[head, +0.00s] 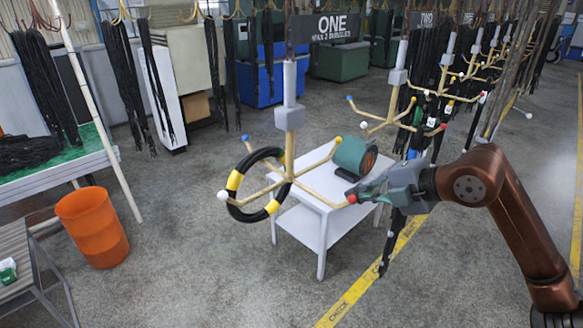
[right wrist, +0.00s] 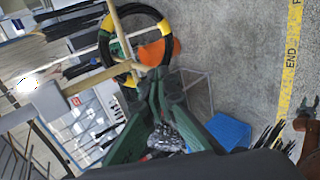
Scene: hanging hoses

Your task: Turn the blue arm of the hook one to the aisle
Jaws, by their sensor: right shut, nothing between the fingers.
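Hook one hangs under the sign ONE (head: 323,27) on a pale post (head: 290,117), with tan arms spreading from its lower end. Its blue-tipped arm (head: 245,138) points back and left. The white tip (head: 222,195) points left, the yellow tip (head: 338,139) back right and the red tip (head: 352,199) right. A black hose ring with yellow bands (head: 234,180) hangs on the left side; which arm bears it I cannot tell. It also shows in the right wrist view (right wrist: 103,50). My right gripper (head: 359,192) is shut and empty, close beside the red tip.
A white cart (head: 300,228) with a green and orange round object (head: 354,156) stands behind the hook. An orange bin (head: 92,227) stands left. More hooks with coloured tips (head: 440,92) hang back right. A yellow floor line (head: 375,273) runs along the right.

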